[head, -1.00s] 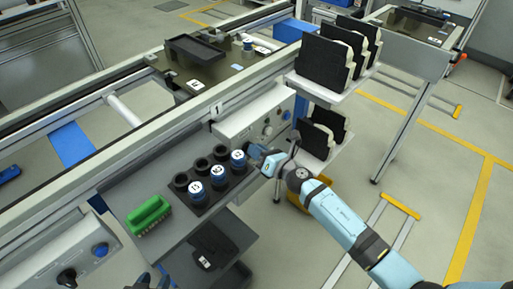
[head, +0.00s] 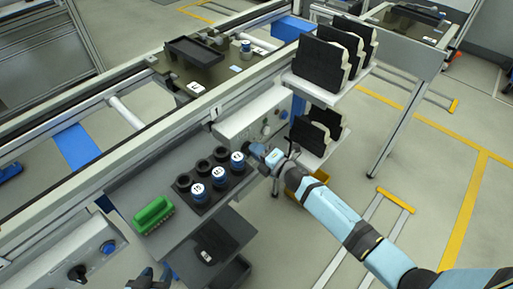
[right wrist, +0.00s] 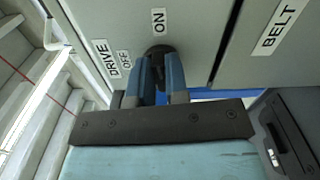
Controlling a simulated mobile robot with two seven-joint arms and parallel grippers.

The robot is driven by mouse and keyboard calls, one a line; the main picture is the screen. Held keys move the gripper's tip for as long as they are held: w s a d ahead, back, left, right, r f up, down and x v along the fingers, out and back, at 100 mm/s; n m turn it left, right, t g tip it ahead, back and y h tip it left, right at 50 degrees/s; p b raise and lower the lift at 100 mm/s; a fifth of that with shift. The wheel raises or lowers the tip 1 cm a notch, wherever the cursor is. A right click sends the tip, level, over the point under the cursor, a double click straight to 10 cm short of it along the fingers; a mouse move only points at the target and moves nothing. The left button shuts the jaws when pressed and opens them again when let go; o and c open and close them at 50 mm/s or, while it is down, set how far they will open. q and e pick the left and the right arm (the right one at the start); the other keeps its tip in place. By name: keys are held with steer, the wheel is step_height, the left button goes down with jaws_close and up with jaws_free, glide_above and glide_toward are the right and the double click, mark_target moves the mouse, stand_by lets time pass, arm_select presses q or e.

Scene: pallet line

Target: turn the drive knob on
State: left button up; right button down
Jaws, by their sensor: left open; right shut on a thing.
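The drive knob (right wrist: 157,50) is a dark knob on a grey panel in the right wrist view. It sits between the "OFF" label on its left and the "ON" label above it. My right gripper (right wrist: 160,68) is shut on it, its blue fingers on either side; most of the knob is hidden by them. In the head view my right gripper (head: 258,150) is at the lower front of the control box (head: 237,124), and the knob is hidden there. My left gripper (head: 150,279) is open and empty at the bottom edge, partly cut off.
A black holder with blue-capped pieces (head: 221,172) and a green block (head: 152,214) stand on the grey shelf left of my right gripper. Racks with black-faced parts (head: 322,62) stand to the right. A "BELT" label (right wrist: 279,27) is on the neighbouring panel.

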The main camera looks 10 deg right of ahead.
steer(key=shift+m, duration=0.6)
steer(key=shift+f, duration=0.1)
steer(key=c, duration=1.1)
jaws_free()
steer(key=v, duration=1.4)
steer(key=shift+p, duration=0.4)
